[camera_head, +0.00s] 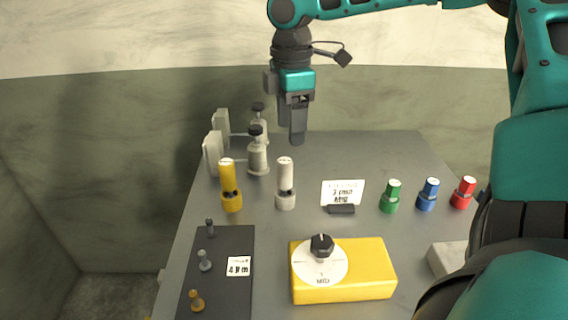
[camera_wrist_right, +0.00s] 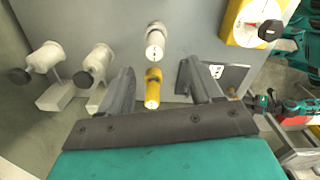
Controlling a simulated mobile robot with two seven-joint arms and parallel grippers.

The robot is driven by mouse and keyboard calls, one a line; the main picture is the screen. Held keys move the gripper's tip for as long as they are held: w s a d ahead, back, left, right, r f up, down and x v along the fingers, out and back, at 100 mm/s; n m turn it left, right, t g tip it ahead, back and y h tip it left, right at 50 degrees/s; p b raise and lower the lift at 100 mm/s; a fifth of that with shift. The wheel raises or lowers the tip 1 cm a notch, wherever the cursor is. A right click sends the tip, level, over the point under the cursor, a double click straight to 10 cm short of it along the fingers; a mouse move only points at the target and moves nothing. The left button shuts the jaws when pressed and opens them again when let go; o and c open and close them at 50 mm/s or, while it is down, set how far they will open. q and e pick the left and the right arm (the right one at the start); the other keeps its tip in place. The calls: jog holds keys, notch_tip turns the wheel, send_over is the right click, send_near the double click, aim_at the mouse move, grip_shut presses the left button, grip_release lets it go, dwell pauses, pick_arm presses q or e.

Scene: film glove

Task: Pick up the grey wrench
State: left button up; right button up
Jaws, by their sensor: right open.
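An upright light grey tool with a cylindrical top (camera_head: 285,175) stands in a grey base on the table; I take it to be the grey wrench. It also shows in the right wrist view (camera_wrist_right: 155,40), beyond the fingertips. A similar yellow tool (camera_head: 228,180) stands to its left. In the right wrist view the yellow tool (camera_wrist_right: 153,88) appears between the fingers, nearer the palm. My right gripper (camera_head: 297,125) is open and empty, above the far part of the table and apart from the grey tool. My left gripper is not seen.
Two grey valve-like fittings (camera_head: 258,155) stand at the back left. A white label (camera_head: 342,192) and green (camera_head: 390,198), blue (camera_head: 428,195) and red (camera_head: 464,193) pieces stand to the right. A yellow dial box (camera_head: 365,268) and dark bolt mat (camera_head: 228,295) lie in front.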

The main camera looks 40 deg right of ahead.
aim_at(285, 173)
jog(key=shift+w+d, duration=0.2)
jog(key=shift+w+d+f, duration=0.1)
jog(key=shift+f, duration=0.05)
notch_tip(285, 173, down, 7)
jog(key=shift+f+b, duration=0.1)
jog(key=shift+b, duration=0.25)
jog(key=shift+w+a+f, duration=0.1)
jog(key=shift+a+f, duration=0.05)
jog(key=shift+f, duration=0.75)
jog(key=shift+w+a+f, duration=0.1)
jog(key=shift+f, duration=0.75)
jog(key=shift+w+a+f, duration=0.1)
jog(key=shift+a+f, duration=0.05)
jog(key=shift+f, duration=0.75)
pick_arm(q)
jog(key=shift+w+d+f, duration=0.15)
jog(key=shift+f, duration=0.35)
pick_arm(e)
jog(key=shift+c, duration=0.3)
jog(key=c, duration=0.4)
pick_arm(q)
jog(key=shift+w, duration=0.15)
pick_arm(e)
grip_shut()
jog(key=shift+r, duration=0.1)
